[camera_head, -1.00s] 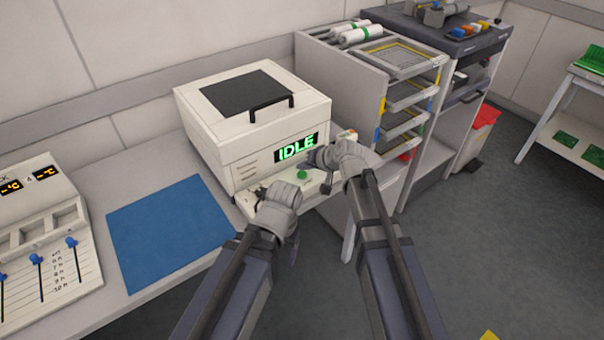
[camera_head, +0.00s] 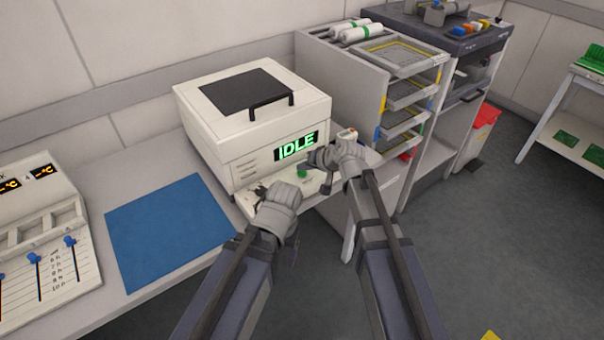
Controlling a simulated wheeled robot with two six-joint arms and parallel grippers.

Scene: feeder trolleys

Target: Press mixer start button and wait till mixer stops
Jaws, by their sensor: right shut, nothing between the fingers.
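The mixer (camera_head: 225,150) is a white box with a dark lid window and a black handle, standing on the bench. Its display (camera_head: 296,146) reads IDLE in green. A green button (camera_head: 302,171) sits on the ledge at its front. My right gripper (camera_head: 316,162) is shut and empty, with its tip close to the button, just above and right of it; I cannot tell whether it touches. My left gripper (camera_head: 268,192) is at the front edge of the ledge, left of the button; its fingers are mostly hidden behind its wrist.
A blue mat (camera_head: 168,232) lies on the bench left of the mixer. A device with blue sliders (camera_head: 40,240) stands at the far left. A rack with trays (camera_head: 405,95) stands right of the mixer, with a red bin (camera_head: 484,122) beyond.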

